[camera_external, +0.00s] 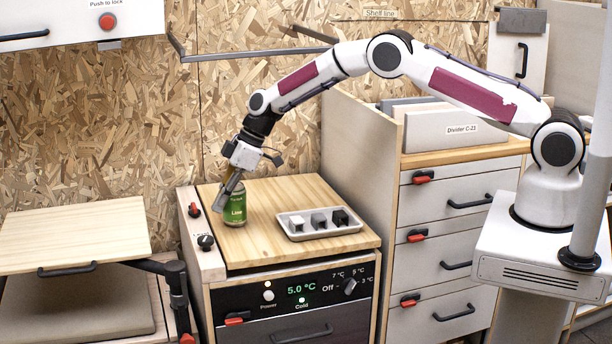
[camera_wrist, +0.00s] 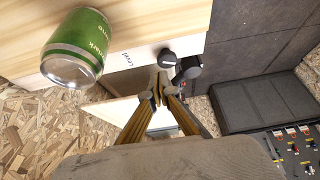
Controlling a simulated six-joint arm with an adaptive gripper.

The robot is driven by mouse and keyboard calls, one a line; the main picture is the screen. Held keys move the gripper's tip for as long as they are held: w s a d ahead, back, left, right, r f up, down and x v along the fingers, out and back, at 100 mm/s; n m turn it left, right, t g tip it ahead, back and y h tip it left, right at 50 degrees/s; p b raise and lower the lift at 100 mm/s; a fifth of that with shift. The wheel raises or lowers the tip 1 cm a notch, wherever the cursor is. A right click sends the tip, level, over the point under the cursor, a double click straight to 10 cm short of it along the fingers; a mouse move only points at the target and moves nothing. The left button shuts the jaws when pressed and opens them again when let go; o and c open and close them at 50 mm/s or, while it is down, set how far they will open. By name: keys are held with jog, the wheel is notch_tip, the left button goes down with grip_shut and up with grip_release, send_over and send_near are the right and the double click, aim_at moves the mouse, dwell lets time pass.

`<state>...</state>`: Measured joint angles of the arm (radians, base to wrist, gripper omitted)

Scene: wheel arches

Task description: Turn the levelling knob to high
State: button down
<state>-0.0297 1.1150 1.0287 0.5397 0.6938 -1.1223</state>
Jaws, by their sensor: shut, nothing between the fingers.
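The likely levelling knob (camera_external: 206,242) is a small black knob on the pale strip along the left side of the wooden-topped fridge unit. In the wrist view a black knob (camera_wrist: 168,57) sits on this pale edge near the word "Level". No high mark is readable, and I cannot tell its setting. My gripper (camera_external: 220,208) points down over the left part of the worktop, beside the green can (camera_external: 235,210), above and behind the knob. In the wrist view my gripper (camera_wrist: 160,88) has its fingertips together, with nothing held, and appears just below the knob in the picture.
The green can (camera_wrist: 78,48) stands close to my gripper. A tray (camera_external: 350,229) with several small blocks is on the worktop. A red knob (camera_external: 194,210) is farther back on the strip. A folding shelf (camera_external: 75,228) on a black bracket is at the left.

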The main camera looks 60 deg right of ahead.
jog(key=shift+f, duration=0.1)
jog(key=shift+f, duration=3.4)
jog(key=shift+a, duration=0.25)
jog(key=shift+s+a, duration=0.55)
jog(key=shift+s, duration=0.15)
jog(key=shift+s+a, duration=0.25)
jog(key=shift+a, duration=0.25)
jog(key=shift+s+d, duration=0.25)
jog(key=shift+s, duration=0.1)
dwell(0.4)
jog(key=shift+r, duration=3)
